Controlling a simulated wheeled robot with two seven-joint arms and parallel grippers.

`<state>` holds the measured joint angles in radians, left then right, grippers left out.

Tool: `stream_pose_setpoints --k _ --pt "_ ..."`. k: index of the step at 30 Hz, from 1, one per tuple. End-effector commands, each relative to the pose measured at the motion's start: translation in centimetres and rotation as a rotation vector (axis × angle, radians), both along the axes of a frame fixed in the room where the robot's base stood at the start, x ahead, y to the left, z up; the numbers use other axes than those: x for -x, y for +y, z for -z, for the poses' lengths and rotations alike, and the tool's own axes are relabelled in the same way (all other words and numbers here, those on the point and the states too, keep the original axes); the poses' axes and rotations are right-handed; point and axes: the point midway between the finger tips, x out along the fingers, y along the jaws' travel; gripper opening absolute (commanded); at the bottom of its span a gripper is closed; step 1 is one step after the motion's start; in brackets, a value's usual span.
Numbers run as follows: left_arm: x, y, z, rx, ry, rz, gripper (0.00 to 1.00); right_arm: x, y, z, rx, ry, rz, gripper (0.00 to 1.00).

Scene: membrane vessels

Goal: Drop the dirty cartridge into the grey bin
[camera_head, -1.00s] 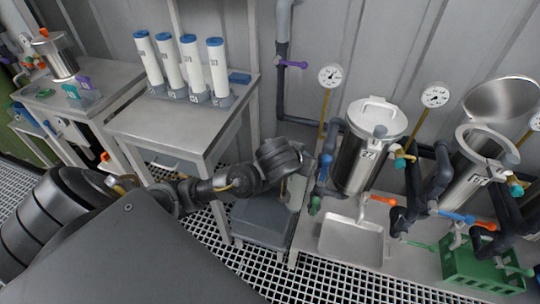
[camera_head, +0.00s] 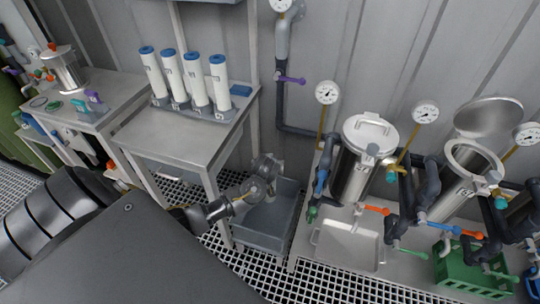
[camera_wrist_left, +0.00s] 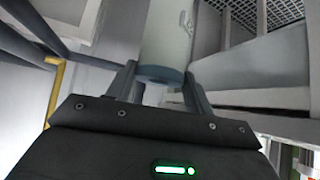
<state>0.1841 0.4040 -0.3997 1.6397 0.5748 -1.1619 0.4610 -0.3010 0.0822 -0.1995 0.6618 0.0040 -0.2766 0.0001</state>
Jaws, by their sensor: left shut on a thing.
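The grey bin (camera_head: 261,241) stands on the grating floor between the steel bench and the sink ledge, open at the top. My left arm reaches over it in the head view, with the left gripper (camera_head: 267,167) above its back part; its fingers are hard to make out there. In the left wrist view my left gripper (camera_wrist_left: 160,75) is shut on a pale cartridge (camera_wrist_left: 167,35) with a blue-grey end cap. The cartridge is hidden or indistinct in the head view. My right gripper is not in view.
Several white cartridges with blue caps (camera_head: 197,83) stand in a rack on the steel bench (camera_head: 165,140). Right of the bin are a shallow steel tray (camera_head: 345,245), a lidded vessel (camera_head: 362,165), an open vessel, pipes and a green crate (camera_head: 470,275).

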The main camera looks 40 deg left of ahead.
Motion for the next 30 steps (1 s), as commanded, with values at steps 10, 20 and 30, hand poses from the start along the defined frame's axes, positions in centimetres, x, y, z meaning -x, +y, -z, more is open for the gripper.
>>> stream_pose_setpoints --k 10,20,30 --pt "-1.8 4.6 3.1 0.003 -0.003 -0.027 0.1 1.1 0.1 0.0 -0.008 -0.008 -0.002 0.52" --pt "-2.2 4.5 9.1 -0.001 -0.001 -0.011 0.1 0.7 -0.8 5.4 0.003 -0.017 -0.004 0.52" --pt "-2.2 4.5 16.0 -0.001 -0.002 -0.01 0.1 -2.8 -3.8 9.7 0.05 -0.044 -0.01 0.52"
